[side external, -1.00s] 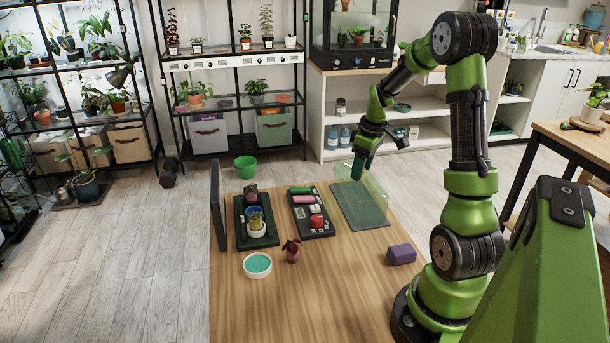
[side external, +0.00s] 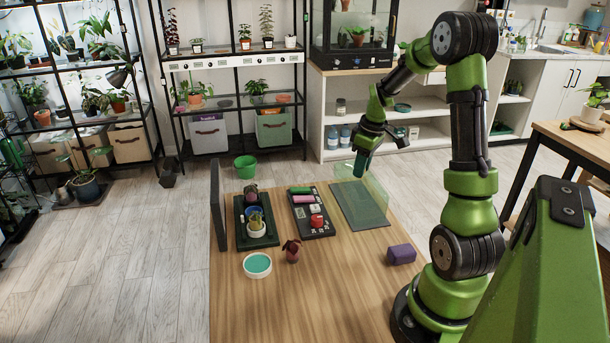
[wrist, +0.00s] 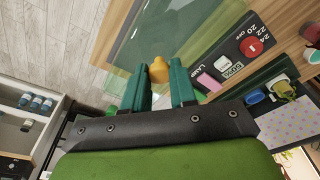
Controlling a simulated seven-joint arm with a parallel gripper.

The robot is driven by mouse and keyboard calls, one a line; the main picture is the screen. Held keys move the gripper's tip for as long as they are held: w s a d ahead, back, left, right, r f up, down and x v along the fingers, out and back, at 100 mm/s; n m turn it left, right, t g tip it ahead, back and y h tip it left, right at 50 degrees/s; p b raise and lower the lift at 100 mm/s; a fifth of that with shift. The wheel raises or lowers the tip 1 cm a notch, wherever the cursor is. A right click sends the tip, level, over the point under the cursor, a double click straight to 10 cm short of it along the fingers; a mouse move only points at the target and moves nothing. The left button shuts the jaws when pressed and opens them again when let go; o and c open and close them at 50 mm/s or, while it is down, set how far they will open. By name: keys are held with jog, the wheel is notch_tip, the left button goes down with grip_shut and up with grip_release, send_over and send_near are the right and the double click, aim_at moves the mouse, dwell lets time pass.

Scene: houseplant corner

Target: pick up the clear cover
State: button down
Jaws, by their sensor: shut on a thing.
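The clear cover (side external: 376,188) is a see-through, faintly green box at the far right of the table, over a dark grey mat (side external: 357,212). Its faint edges make it hard to tell whether its rim touches the mat. My gripper (side external: 360,172) points down at the top of the cover. In the wrist view, my gripper's two green fingers (wrist: 160,84) are shut on the cover's yellow-orange knob (wrist: 159,69). The cover's clear panels (wrist: 190,38) spread beyond the fingers there.
A dark panel with a red button (side external: 317,221) lies left of the mat. Further left is a dark green tray (side external: 241,236) with small pots. A purple block (side external: 401,254), a small dark-leaved plant (side external: 292,250) and a teal-topped dish (side external: 257,265) stand nearer. The table's front is clear.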

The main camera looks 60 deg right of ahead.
jog(key=shift+r, duration=0.65)
notch_tip(320, 180, up, 2)
jog(key=shift+r, duration=0.1)
jog(key=s+a+r, duration=0.1)
jog(key=s+a, duration=1)
notch_tip(320, 180, up, 9)
jog(key=shift+s, duration=0.2)
jog(key=shift+a+f, duration=0.1)
jog(key=shift+a, duration=0.05)
